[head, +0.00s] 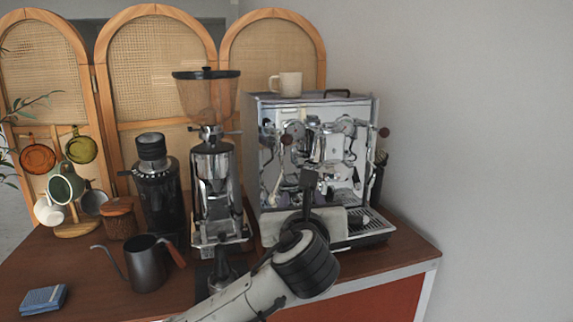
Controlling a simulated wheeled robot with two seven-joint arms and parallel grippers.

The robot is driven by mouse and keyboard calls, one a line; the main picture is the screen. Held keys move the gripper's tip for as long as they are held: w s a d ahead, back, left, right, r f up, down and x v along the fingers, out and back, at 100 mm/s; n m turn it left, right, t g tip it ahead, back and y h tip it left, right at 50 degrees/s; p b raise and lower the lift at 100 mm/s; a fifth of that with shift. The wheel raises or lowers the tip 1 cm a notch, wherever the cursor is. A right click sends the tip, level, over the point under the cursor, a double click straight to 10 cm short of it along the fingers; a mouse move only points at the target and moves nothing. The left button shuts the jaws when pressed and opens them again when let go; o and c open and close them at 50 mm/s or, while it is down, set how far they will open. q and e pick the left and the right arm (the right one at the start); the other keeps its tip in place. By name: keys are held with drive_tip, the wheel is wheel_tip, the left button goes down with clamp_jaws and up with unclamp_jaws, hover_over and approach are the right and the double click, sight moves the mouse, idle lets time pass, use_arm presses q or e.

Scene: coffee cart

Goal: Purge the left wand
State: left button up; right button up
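The chrome espresso machine (313,108) stands at the right of the cart. A dark round knob (287,139) sits at the left of its front, and a similar knob (384,132) at the right. The left wand is hard to pick out against the reflective front panel below the left knob. My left arm reaches in from the bottom, and my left gripper (309,180) points up in front of the machine's front, below and slightly right of the left knob. Its fingers look small and dark, and I cannot tell whether they are open or touching anything. My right gripper is out of view.
A drip tray (372,231) lies low at the machine's right. A tall grinder (212,180), a black grinder (158,195), a dark kettle (145,264) and a blue packet (43,299) stand to the left. A mug (288,84) is on top of the machine.

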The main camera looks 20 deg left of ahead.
sight(287, 135)
use_arm(q)
wheel_tip(287, 135, up, 10)
drive_tip(key=a+m+t+y, duration=0.1)
drive_tip(key=a+m+y, duration=0.1)
drive_tip(key=y, duration=0.1)
drive_tip(key=x, duration=0.3)
drive_tip(key=p+x, duration=0.1)
drive_tip(key=x, duration=0.2)
drive_tip(key=p+x, duration=0.1)
drive_tip(key=x, duration=0.2)
drive_tip(key=shift+w+a+f, duration=0.15)
drive_tip(key=shift+w+f, duration=0.1)
drive_tip(key=shift+f, duration=0.05)
clamp_jaws()
drive_tip(key=shift+r+g+h, duration=0.3)
drive_tip(key=shift+r+g, duration=0.05)
drive_tip(key=shift+g, duration=0.05)
drive_tip(key=shift+r+g+h+p, duration=0.25)
drive_tip(key=shift+g+h+p, duration=0.1)
drive_tip(key=shift+g, duration=0.15)
drive_tip(key=shift+w+a+r+n+g+h, duration=0.1)
drive_tip(key=shift+r+n+g+h, duration=0.3)
drive_tip(key=shift+g, duration=0.55)
drive_tip(key=shift+w+a+r+n+g+h, duration=0.15)
drive_tip(key=shift+r+g+h, duration=0.3)
drive_tip(key=shift+g, duration=0.5)
drive_tip(key=shift+d+f, duration=0.1)
